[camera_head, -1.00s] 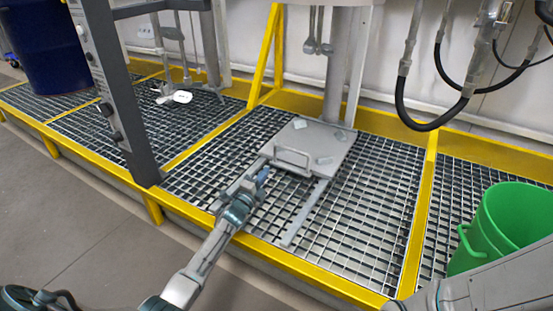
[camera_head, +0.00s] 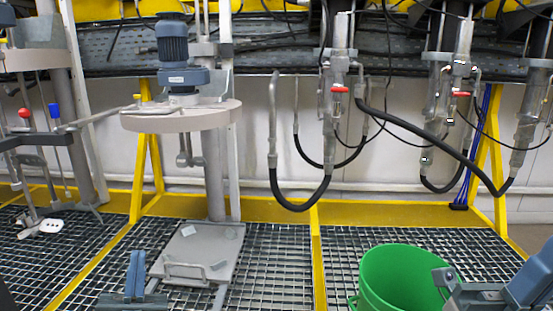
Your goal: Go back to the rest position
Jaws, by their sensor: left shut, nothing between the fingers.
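My left gripper (camera_head: 137,262) shows at the lower left, above the grating. Its blue fingers point up, are shut together and hold nothing. It is just left of the grey plate with a handle (camera_head: 198,252) and looks apart from it. Parts of my right arm (camera_head: 500,290) show at the lower right corner, in front of the right rim of the green bucket (camera_head: 400,275). The fingers of my right gripper cannot be made out clearly, and the picture's bottom edge cuts off the rest.
A drum agitator with a blue motor (camera_head: 174,60) and round lid (camera_head: 182,116) stands behind the plate. Black hoses (camera_head: 298,204) hang at the centre and right. A yellow frame (camera_head: 316,262) divides the grating.

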